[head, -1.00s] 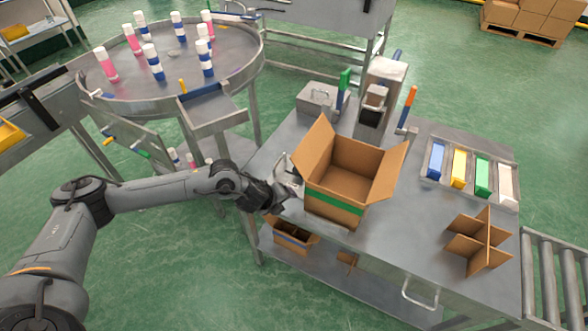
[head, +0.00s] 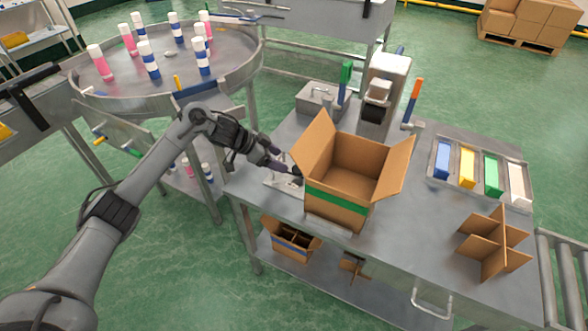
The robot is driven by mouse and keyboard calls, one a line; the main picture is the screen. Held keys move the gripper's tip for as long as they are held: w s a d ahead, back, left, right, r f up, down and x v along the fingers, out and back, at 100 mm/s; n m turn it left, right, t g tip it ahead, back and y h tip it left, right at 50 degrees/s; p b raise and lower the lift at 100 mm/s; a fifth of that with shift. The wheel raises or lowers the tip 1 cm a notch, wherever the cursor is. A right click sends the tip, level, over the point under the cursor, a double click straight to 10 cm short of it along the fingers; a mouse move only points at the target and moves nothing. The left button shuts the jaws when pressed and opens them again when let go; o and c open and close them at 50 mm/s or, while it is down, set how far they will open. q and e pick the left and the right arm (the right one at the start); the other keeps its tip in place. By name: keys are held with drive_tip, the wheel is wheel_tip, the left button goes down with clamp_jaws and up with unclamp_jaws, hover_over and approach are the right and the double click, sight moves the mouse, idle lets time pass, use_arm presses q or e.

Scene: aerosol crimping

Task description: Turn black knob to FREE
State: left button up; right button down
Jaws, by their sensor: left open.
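My left gripper (head: 284,168) reaches in from the left, just left of the open cardboard box. Its fingers are open and point down and right over a small pale metal fixture (head: 277,182) at the table's left edge. A small dark shape (head: 297,172) shows at the fingertips, close to the box wall. It may be the black knob or part of a fingertip; I cannot tell. No FREE mark is legible. My right gripper is out of view.
The cardboard box (head: 338,208) with a green stripe stands directly right of the gripper. The metal table (head: 400,225) also holds a press (head: 385,85), a rack of coloured blocks (head: 480,172) and a cardboard divider (head: 493,243). A round bottle table (head: 170,85) stands behind left.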

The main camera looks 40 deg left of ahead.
sight(294, 170)
use_arm(q)
drive_tip(key=b+x, duration=0.2)
drive_tip(key=x, duration=0.6)
drive_tip(key=c, duration=1.1)
drive_tip(key=shift+o, duration=0.2)
drive_tip(key=p, duration=0.1)
drive_tip(key=n+p, duration=0.1)
drive_tip(key=p, duration=0.1)
drive_tip(key=shift+s+d+r+t+y, duration=0.1)
drive_tip(key=shift+d+r+t+y, duration=0.1)
drive_tip(key=shift+t+y, duration=0.15)
drive_tip(key=shift+p, duration=0.45)
drive_tip(key=shift+a+f, duration=0.1)
drive_tip(key=shift+f, duration=0.1)
drive_tip(key=o, duration=1.1)
drive_tip(key=shift+c, duration=0.2)
